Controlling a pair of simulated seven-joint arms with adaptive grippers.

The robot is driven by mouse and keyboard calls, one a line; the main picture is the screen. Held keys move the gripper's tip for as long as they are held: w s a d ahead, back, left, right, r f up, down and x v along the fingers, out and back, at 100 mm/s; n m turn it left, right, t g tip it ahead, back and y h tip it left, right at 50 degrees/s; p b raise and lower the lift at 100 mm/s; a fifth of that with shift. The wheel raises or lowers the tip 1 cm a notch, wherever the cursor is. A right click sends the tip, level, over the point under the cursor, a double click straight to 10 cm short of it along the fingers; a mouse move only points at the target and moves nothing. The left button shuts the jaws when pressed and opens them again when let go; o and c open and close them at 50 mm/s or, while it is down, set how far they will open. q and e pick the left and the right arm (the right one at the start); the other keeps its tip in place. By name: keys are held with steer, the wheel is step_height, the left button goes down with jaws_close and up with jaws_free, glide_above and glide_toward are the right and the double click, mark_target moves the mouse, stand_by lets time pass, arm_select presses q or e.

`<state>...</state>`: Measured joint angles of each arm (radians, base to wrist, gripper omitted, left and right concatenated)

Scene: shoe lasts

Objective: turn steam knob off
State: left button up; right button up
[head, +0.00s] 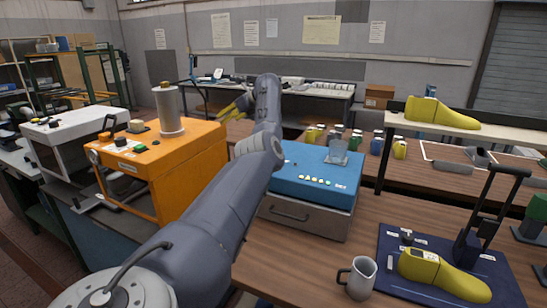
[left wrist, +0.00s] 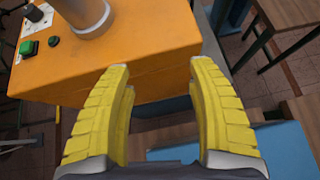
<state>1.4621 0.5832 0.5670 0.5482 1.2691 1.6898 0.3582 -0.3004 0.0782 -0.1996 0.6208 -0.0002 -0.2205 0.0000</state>
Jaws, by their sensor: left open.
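An orange machine (head: 190,160) stands at the left with a grey cylinder (head: 168,110) on top. Small controls (head: 121,141) sit on its near left top. In the left wrist view the orange machine (left wrist: 150,45) shows a green button (left wrist: 28,48), a small black knob (left wrist: 53,41) and a pale panel (left wrist: 38,18) at the upper left. I cannot tell which control is the steam knob. My left gripper (head: 237,107) has yellow fingers and is right of the machine, apart from it. In the left wrist view my left gripper (left wrist: 165,85) is open and empty. My right gripper is not in view.
A blue-topped box (head: 315,178) with several buttons stands on the wooden table behind my left arm. A white machine (head: 70,125) stands far left.

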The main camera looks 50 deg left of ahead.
arm_select(q)
steer(key=w+a+r+m+t+y, duration=0.1)
steer(key=a+r+m+t+y, duration=0.3)
steer(key=r, duration=0.7)
steer(key=w+a+r+m+t+y, duration=0.2)
steer(key=a+r+m+y, duration=0.35)
steer(key=r, duration=0.55)
steer(key=w+d+r+m+t+h, duration=0.45)
steer(key=d+m+t, duration=0.25)
steer(key=m+t, duration=0.35)
steer(key=w+d+r+m+t+h, duration=0.35)
steer(key=w+d+m+t, duration=0.25)
steer(key=m+t, duration=0.45)
steer(key=w+d+f+m+g+h, duration=0.3)
steer(key=d+f+m+g+h, duration=0.5)
steer(key=d+f+m+h, duration=0.95)
steer(key=s+a+f+m+g+y, duration=0.55)
steer(key=s+f+m+g, duration=0.35)
steer(key=s+f+g, duration=0.3)
steer(key=shift+t, duration=0.6)
steer(key=x, duration=1.7)
steer(key=shift+s+f, duration=0.1)
steer(key=shift+s, duration=0.3)
